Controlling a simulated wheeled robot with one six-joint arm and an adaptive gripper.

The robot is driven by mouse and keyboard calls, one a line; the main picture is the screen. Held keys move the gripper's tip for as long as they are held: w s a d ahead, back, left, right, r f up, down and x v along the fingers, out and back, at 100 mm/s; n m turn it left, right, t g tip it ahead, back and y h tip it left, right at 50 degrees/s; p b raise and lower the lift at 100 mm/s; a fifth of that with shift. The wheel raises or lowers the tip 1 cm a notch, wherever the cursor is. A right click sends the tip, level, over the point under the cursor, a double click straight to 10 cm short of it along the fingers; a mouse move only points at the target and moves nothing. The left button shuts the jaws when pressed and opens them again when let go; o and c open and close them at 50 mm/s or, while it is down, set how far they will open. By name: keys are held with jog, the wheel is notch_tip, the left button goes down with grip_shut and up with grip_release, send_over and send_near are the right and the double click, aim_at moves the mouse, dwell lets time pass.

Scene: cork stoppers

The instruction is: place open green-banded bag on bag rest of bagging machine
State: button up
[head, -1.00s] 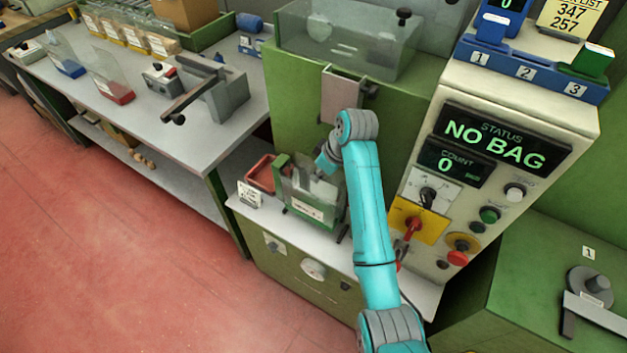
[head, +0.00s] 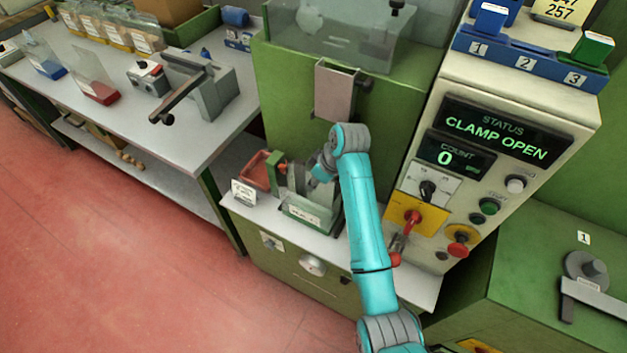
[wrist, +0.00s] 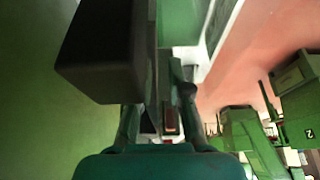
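The green-banded bag (head: 306,216), with a white label on its front, stands upright on the bag rest of the bagging machine, below the grey chute (head: 334,92). My gripper (head: 312,176) is at the upper part of the bag, just under the chute. In the wrist view the two fingers of my gripper (wrist: 158,105) stand apart with a gap between them. The bag's far side and its exact contact with the rest are hidden. The status display (head: 496,136) reads CLAMP OPEN and the count display (head: 452,158) reads 0.
A red tray (head: 255,172) and a small white sign (head: 243,192) are left of the bag on the machine's shelf. The control panel with a red lever (head: 412,218) is right of my arm. A grey table (head: 125,110) with bags and a sealer stands at left.

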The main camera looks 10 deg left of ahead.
dwell(0.3)
jog(key=shift+v, duration=3.85)
jog(key=shift+a, duration=0.1)
